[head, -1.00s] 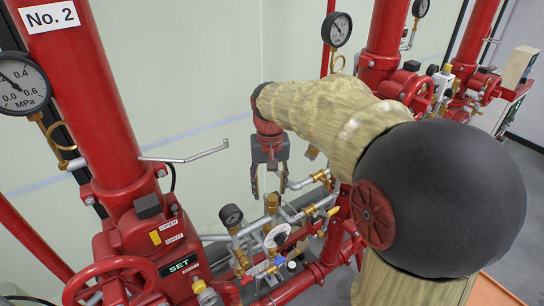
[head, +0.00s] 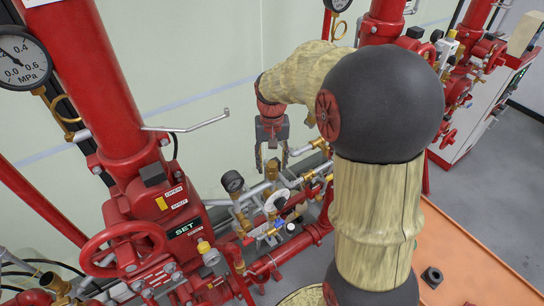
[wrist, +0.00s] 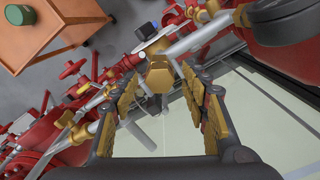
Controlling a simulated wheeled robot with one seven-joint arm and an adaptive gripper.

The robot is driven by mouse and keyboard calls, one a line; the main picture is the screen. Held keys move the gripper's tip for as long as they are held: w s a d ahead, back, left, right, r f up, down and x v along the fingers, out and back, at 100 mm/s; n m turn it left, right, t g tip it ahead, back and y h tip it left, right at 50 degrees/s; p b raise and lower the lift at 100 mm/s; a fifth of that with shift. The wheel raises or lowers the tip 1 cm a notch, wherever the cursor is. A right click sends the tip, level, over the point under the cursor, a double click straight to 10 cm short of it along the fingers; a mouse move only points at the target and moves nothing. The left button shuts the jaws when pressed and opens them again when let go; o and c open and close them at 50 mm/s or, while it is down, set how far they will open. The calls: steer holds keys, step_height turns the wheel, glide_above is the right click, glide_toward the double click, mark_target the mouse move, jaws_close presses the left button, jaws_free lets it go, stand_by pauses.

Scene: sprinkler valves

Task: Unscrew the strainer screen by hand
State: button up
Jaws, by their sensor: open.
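My gripper (head: 272,160) points down above the small trim piping, left of my arm in the head view. In the wrist view its two fingers (wrist: 158,88) are spread, with nothing held. A brass hex-shaped fitting (wrist: 157,76) shows between and beyond the fingertips, joined to grey pipe. It may be the strainer part, but I cannot tell for sure. I cannot tell the exact gap between the fingertips and the fitting. In the head view, the piping below my gripper is small and partly hidden, so no strainer screen can be picked out.
A small black gauge (head: 232,181) and a white-faced gauge (head: 277,200) sit on the piping close by. A large red valve (head: 165,205) with a handwheel stands left. An orange cart top (head: 465,265) lies at the lower right. A pale wall (head: 200,60) is behind.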

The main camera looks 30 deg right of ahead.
steer(key=shift+c, duration=1.1)
jaws_close()
